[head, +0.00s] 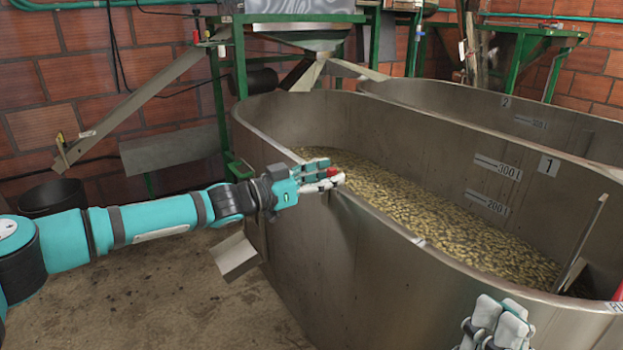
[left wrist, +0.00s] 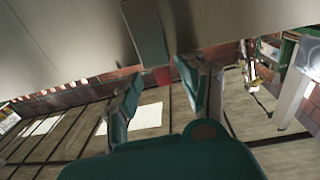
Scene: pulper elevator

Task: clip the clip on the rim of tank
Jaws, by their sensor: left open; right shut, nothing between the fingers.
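The metal tank (head: 370,225) holds a layer of pale beans, and its near rim crosses the middle of the head view. A small red piece (head: 334,172), which looks like the clip, is at the left part of this rim. My left gripper (head: 328,178) is open at the rim, its fingertips around or beside the red piece. In the left wrist view red (left wrist: 162,74) shows between the two spread fingers; whether they touch it I cannot tell. How the clip sits on the rim is hidden. My right gripper (head: 502,322) is shut and empty at the lower right.
A second tank (head: 435,95) stands behind the first. A metal paddle or bar (head: 580,245) leans inside the near tank at right. A red object (head: 618,293) shows at the right edge. A black bucket (head: 52,197) stands by the brick wall; floor at lower left is clear.

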